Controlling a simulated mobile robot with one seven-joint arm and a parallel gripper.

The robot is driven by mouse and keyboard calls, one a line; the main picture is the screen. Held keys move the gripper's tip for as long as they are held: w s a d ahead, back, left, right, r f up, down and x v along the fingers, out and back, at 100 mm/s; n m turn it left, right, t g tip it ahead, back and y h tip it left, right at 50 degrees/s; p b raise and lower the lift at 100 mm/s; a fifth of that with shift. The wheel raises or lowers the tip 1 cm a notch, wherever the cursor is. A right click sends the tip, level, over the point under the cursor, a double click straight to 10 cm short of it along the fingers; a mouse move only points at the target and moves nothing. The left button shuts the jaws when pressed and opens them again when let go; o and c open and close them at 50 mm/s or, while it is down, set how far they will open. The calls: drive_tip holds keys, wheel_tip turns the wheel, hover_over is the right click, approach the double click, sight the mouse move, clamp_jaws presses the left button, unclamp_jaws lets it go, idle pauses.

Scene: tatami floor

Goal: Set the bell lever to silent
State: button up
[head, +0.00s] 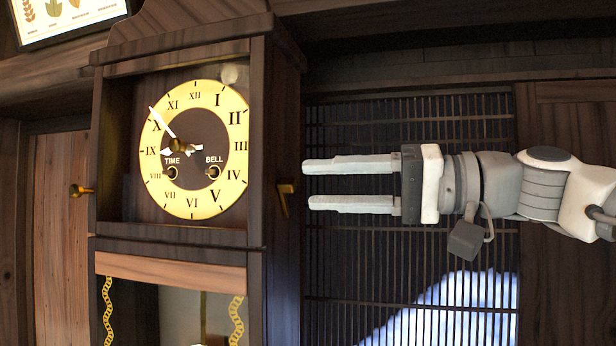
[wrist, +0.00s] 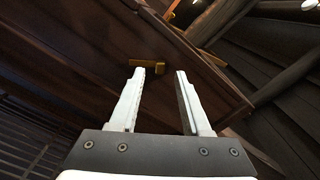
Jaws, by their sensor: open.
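The clock (head: 257,130) has a yellow dial (head: 208,98) with keyholes marked TIME and BELL. A brass lever (head: 284,198) sticks out of its right side wall, on the BELL side, with its arm hanging down. This looks like the bell lever; no silent mark is readable. A brass lever also shows in the wrist view (wrist: 148,65), just past the fingertips. My gripper (head: 306,185) is open and empty, pointing left at the lever. In the wrist view my gripper (wrist: 161,72) has the lever slightly left of its middle, apparently without contact.
A second brass piece (wrist: 210,58) shows in the wrist view. A slatted lattice (head: 420,270) stands behind my gripper. Gold chains (head: 236,320) hang in the clock's lower case.

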drive_tip(key=shift+x, duration=1.4)
clamp_jaws()
